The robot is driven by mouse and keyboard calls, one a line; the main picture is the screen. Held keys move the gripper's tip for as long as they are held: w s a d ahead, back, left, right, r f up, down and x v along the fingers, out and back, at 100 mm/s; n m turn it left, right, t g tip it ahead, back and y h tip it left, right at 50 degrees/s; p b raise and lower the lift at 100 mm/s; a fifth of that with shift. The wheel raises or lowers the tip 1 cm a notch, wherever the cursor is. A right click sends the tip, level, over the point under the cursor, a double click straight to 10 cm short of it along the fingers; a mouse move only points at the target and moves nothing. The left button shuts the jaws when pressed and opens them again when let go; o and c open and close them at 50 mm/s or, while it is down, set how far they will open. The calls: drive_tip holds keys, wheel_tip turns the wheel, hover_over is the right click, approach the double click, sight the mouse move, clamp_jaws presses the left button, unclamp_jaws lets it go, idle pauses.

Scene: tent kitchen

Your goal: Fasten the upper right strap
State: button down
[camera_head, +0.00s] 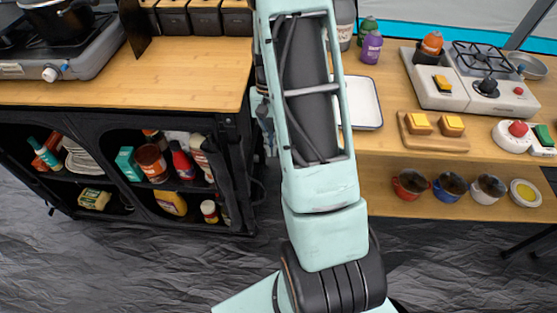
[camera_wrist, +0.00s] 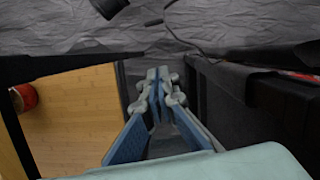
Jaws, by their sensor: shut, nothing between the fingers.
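The black fabric cabinet (camera_head: 225,105) stands under the left wooden counter in the head view, its front open. Its dark fabric (camera_wrist: 265,110) fills the right side of the wrist view. I cannot clearly make out the upper right strap against the dark cloth. A thin dark strip (camera_wrist: 180,40) shows beyond my fingertips in the wrist view, but I cannot tell whether it is a strap. My gripper (camera_wrist: 158,75) is shut and empty, in the gap between the cabinet and a wooden shelf. In the head view my arm hides most of this area.
The wooden shelf (camera_wrist: 75,110) with a red pot (camera_wrist: 24,98) lies left of my gripper in the wrist view. In the head view the right counter (camera_head: 385,145) holds a cutting board (camera_head: 432,143) and a stove (camera_head: 440,97). Wrinkled dark floor (camera_head: 130,265) is clear in front.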

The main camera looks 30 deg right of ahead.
sight(267, 192)
drive_tip(key=s+a+f+b, duration=0.2)
drive_tip(key=s+f, duration=0.3)
drive_tip(key=f, duration=0.3)
drive_tip(key=shift+s+a+f, duration=0.3)
drive_tip(key=shift+s+f, duration=0.05)
drive_tip(key=shift+f, duration=0.05)
drive_tip(key=shift+a, duration=0.1)
drive_tip(key=shift+s+a+m+y, duration=0.15)
drive_tip(key=shift+s+a+m, duration=0.1)
drive_tip(key=shift+a+m, duration=0.45)
drive_tip(key=shift+s+a+m+y, duration=0.15)
drive_tip(key=shift+s+a+m, duration=0.1)
drive_tip(key=shift+a+m, duration=0.45)
drive_tip(key=w+a+m+t+p, duration=0.1)
drive_tip(key=w+a+m, duration=0.3)
drive_tip(key=m, duration=0.5)
drive_tip(key=w+a+m+t+p, duration=0.2)
drive_tip(key=w+a+m, duration=0.3)
drive_tip(key=a+m, duration=0.4)
drive_tip(key=shift+m+t, duration=0.4)
drive_tip(key=shift+t, duration=0.3)
drive_tip(key=shift+w, duration=0.15)
